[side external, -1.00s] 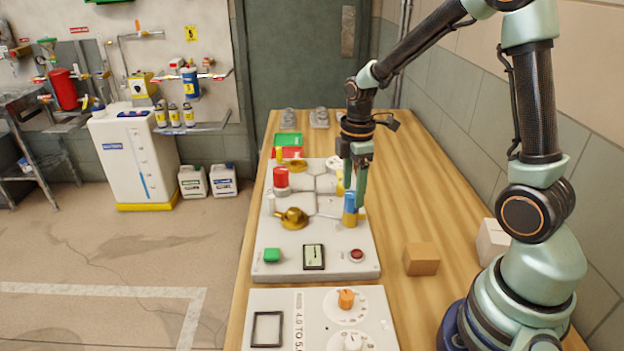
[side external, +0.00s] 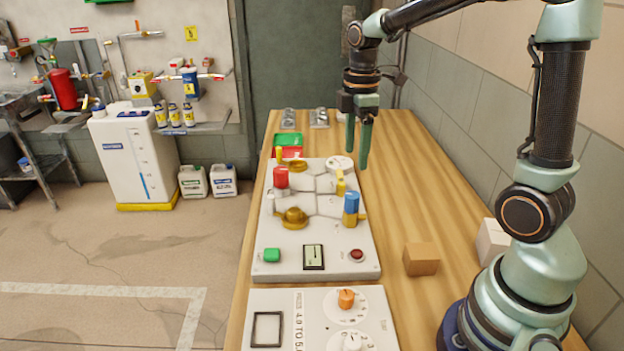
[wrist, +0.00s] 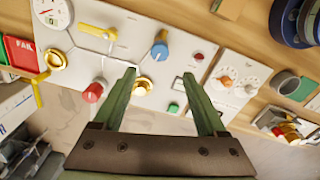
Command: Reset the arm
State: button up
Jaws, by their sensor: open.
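My gripper (side external: 357,145) is open and empty, raised above the table to the back right of the white valve panel (side external: 330,263). Its two green fingers also show in the wrist view (wrist: 165,98), apart with nothing between them. The panel carries a blue knob on a yellow base (side external: 351,205), a red knob (side external: 281,178), a brass valve (side external: 293,217), a small yellow handle (side external: 341,184), a green button (side external: 272,255), a dark red button (side external: 356,255) and a small display (side external: 313,257). My gripper touches none of them.
A second white panel (side external: 378,310) with an orange dial (side external: 346,298) lies in front. A wooden block (side external: 421,259) and a pale block (side external: 492,242) stand at the right. Green and red trays (side external: 288,140) lie behind the panel.

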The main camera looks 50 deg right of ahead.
jog(key=s+a+r+m+t, duration=0.5)
jog(key=s+a+m, duration=0.3)
jog(key=m, duration=0.3)
jog(key=shift+m+t, duration=0.3)
jog(key=shift+m, duration=0.1)
dwell(0.8)
